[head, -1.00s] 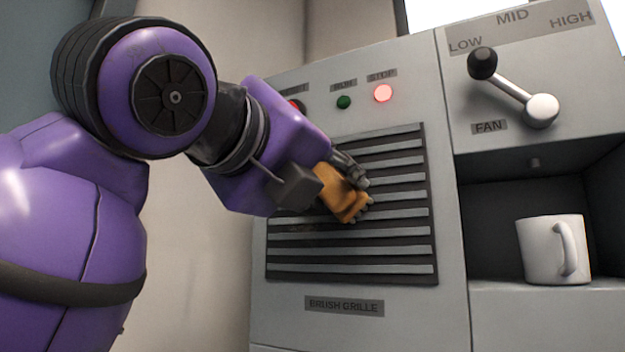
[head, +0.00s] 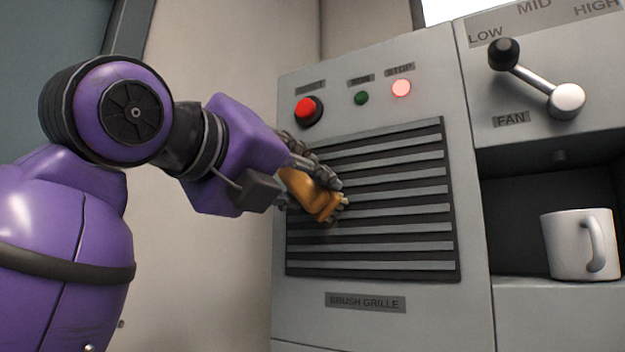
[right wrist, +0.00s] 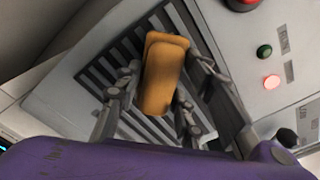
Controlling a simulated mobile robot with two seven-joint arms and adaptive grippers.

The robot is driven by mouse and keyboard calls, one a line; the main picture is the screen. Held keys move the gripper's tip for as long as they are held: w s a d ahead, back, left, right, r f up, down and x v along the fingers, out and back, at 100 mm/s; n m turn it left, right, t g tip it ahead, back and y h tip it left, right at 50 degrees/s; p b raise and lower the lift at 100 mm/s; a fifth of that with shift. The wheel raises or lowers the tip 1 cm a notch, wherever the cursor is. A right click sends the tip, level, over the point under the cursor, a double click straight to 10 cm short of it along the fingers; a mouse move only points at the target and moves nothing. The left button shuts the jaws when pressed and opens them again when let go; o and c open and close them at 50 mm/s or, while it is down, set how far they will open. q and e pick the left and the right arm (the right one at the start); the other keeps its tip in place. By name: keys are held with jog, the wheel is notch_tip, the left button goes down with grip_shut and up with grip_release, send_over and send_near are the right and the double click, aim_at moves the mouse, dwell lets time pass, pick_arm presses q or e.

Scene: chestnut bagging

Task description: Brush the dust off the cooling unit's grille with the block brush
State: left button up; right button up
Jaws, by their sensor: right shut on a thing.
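The block brush (head: 312,194), an orange-brown block, is gripped in my right gripper (head: 318,180) at the left part of the grille. The right wrist view shows the brush (right wrist: 165,75) between the fingers of the right gripper (right wrist: 150,95). The grille (head: 400,204) is a dark panel with pale horizontal slats on the grey cooling unit (head: 383,325). The brush is close against the slats; I cannot tell whether its bristles touch. No dust shows clearly, and the slats behind the brush and hand are hidden. My left gripper is out of view.
A red button (head: 308,108), a green light (head: 361,98) and a lit red light (head: 401,88) sit above the grille. A fan lever (head: 535,78) is at upper right. A white mug (head: 581,245) stands in the niche below it.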

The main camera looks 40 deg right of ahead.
jog(key=shift+w+a, duration=0.25)
jog(key=shift+w, duration=0.55)
jog(key=shift+a, duration=0.1)
jog(key=shift+v, duration=2.9)
jog(key=v, duration=0.3)
